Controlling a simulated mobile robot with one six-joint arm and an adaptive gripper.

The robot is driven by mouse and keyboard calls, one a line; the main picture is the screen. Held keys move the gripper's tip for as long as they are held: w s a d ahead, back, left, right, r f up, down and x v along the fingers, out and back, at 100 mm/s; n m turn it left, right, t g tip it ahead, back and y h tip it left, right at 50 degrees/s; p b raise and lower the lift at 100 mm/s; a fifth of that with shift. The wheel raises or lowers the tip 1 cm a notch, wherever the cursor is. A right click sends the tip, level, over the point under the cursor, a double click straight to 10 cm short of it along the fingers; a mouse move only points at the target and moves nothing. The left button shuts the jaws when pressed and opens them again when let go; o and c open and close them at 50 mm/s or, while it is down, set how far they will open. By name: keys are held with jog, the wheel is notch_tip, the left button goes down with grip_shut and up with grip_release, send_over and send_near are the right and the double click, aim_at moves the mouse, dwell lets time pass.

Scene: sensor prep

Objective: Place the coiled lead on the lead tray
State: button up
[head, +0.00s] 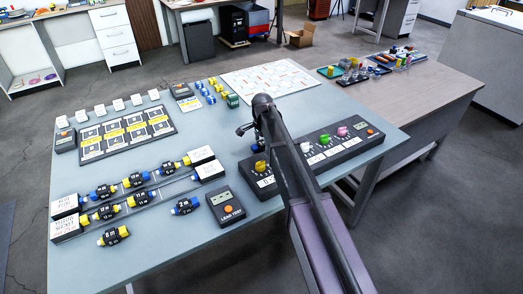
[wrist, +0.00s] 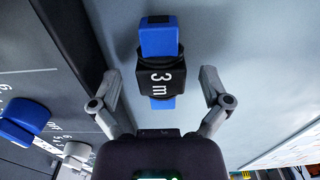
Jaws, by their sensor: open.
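A coiled lead (wrist: 157,40), a black block marked "3 m" with blue ends, lies between the spread fingers of my gripper (wrist: 160,85) in the wrist view. The fingers are open, with a gap on both sides of it. In the head view my arm hides most of my gripper and this lead, beside the knob panel. Two narrow grey rails with white end labels, apparently the lead tray (head: 152,196), run across the table's left part. Several black leads with blue or yellow ends sit along them. Two more leads (head: 185,206) (head: 115,236) lie loose in front.
A handheld tester (head: 226,207) lies near the front. A dark marked board (head: 126,132) and small cards stand behind.

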aim_at(262, 143)
jog(key=shift+f, duration=0.25)
dwell(0.4)
grip_shut()
jog(key=shift+r, duration=0.15)
dwell(0.3)
notch_tip(262, 143, up, 10)
jog(key=p, duration=1)
dwell(0.5)
